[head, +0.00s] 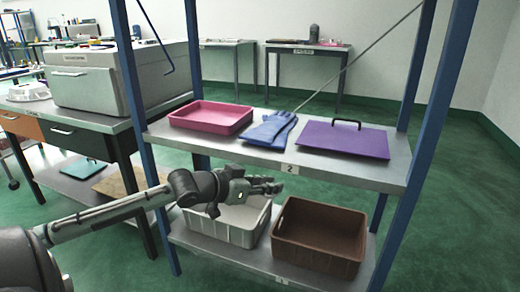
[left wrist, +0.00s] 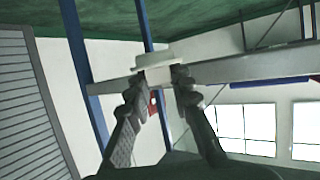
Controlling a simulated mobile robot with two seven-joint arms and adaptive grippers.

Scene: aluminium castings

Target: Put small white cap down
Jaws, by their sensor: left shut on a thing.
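The small white cap (left wrist: 155,60) shows in the left wrist view at the tips of my left gripper (left wrist: 160,82). The gripper's two fingers are shut on it. In the head view my left gripper (head: 272,187) reaches in from the left, just in front of the shelf rack, and overlaps the white crate in the picture. I cannot make out the cap in the head view. My right gripper is in neither view.
The upper shelf (head: 255,160) bears a pink tray (head: 210,118), blue gloves (head: 268,132) and a purple panel (head: 343,142) with a black handle. A white crate (head: 215,232) and a brown crate (head: 310,257) stand on the lower shelf. Blue posts (head: 432,85) frame the rack.

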